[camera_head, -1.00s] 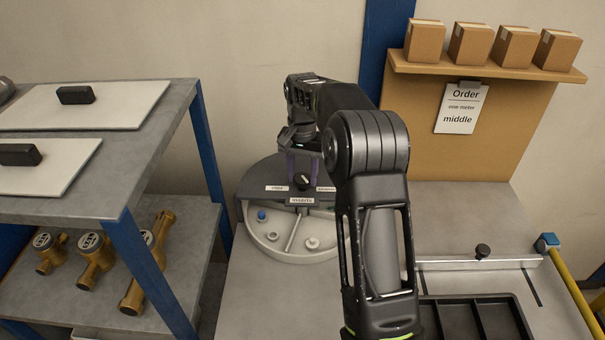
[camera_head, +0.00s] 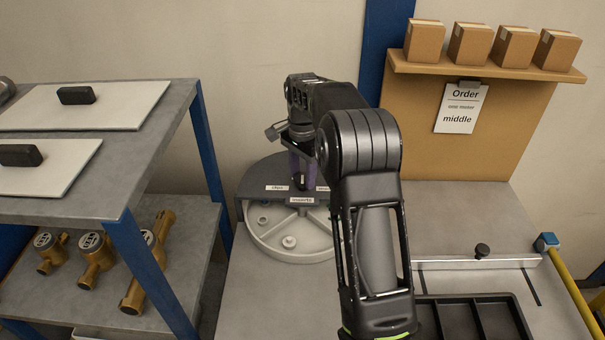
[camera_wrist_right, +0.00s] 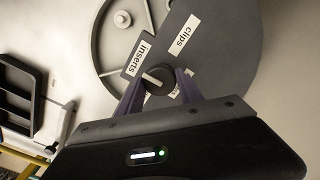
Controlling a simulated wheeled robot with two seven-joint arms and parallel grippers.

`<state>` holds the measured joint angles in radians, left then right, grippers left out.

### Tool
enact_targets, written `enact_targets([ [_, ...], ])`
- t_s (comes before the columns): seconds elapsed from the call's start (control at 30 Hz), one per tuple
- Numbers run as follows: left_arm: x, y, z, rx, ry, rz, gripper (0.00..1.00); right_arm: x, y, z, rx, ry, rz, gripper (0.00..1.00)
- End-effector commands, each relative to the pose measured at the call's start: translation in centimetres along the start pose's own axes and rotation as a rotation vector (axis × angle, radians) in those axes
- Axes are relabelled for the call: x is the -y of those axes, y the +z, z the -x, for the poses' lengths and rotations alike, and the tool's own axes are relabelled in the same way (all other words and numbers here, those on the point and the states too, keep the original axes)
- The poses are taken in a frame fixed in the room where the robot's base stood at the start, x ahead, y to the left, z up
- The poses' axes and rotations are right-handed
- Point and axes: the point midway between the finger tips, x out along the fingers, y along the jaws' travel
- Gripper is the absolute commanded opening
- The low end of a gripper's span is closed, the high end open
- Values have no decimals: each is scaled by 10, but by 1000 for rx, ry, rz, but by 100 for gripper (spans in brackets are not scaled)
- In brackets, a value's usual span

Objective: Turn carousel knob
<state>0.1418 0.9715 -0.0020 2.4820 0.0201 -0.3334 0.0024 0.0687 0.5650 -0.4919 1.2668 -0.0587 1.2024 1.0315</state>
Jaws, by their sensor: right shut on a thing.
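The carousel (camera_head: 275,251) is a round pale tray with dividers, partly under a dark grey cover (camera_head: 258,193) with white labels. Its black knob (camera_head: 301,182) stands upright near the labels; it also shows in the right wrist view (camera_wrist_right: 158,79) with a light pointer line across its top. My right gripper (camera_head: 303,168) has its purple fingers on either side of the knob and is shut on it; the fingers also flank the knob in the right wrist view (camera_wrist_right: 161,87). The "inserts" label (camera_head: 302,201) sits at the cover's front edge. My left gripper is not in view.
A shelf (camera_head: 150,195) with brass meters (camera_head: 93,262) stands at the left. A black divided tray (camera_head: 477,318), a metal rail (camera_head: 470,263) and a yellow bar (camera_head: 575,285) lie at the right. Small boxes (camera_head: 470,43) sit on the back board.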

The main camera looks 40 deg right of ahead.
Motion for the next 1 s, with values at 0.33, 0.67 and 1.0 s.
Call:
enact_targets([
  [0.33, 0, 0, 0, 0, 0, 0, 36, 0, 0, 0, 0, -1, 2, 52],
  [0.67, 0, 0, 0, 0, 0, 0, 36, 0, 0, 0, 0, 0, 2, 64],
  [1.0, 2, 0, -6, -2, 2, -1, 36, 1, 0, 22, -2, -5, 2, 64],
])
